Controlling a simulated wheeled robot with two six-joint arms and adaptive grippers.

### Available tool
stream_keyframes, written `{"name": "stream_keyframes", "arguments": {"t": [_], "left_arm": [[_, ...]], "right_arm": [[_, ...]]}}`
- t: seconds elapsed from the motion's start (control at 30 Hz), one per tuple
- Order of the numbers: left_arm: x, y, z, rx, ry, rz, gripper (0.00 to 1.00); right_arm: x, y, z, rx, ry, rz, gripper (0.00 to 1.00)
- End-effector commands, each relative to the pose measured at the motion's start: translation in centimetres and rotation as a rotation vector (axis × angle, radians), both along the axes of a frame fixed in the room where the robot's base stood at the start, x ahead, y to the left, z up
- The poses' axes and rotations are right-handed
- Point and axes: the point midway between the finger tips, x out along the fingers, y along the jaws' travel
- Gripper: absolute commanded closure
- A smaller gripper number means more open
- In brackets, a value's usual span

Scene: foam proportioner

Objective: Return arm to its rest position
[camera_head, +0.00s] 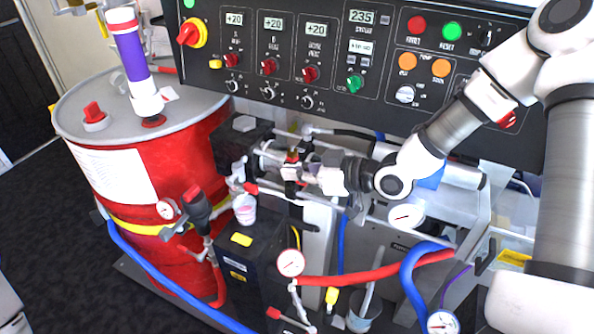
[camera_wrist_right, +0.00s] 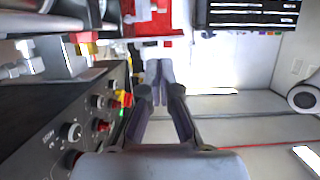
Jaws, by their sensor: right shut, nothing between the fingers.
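My right arm (camera_head: 450,130) comes in from the right and reaches across the front of the machine, below the black control panel (camera_head: 330,65). Its gripper (camera_head: 300,172) is shut and empty, beside the metal pipe fittings and a small red-handled valve (camera_head: 291,157). In the head view I cannot tell whether the fingertips touch these fittings. In the right wrist view the two dark fingers (camera_wrist_right: 160,92) point away from the camera with nothing held between them. My left gripper is not in view.
A red drum (camera_head: 190,160) with a purple-and-white pump tube (camera_head: 130,50) stands at the left. Gauges, a red hose (camera_head: 375,270) and a blue hose (camera_head: 410,275) crowd the space below the arm. Dark floor lies at far left.

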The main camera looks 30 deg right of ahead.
Motion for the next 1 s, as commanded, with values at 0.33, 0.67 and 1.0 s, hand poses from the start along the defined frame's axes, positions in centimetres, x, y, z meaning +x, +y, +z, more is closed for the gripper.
{"name": "stream_keyframes", "arguments": {"t": [0.33,0.67,1.0], "left_arm": [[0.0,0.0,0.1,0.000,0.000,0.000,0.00],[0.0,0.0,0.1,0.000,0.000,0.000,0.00],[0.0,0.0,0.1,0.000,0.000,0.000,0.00]], "right_arm": [[-0.9,-0.4,-0.4,0.000,0.013,0.004,1.00],[-11.1,3.4,-20.0,-0.188,0.544,0.083,1.00],[-27.1,0.7,-32.0,-0.408,1.166,-0.395,1.00]]}}
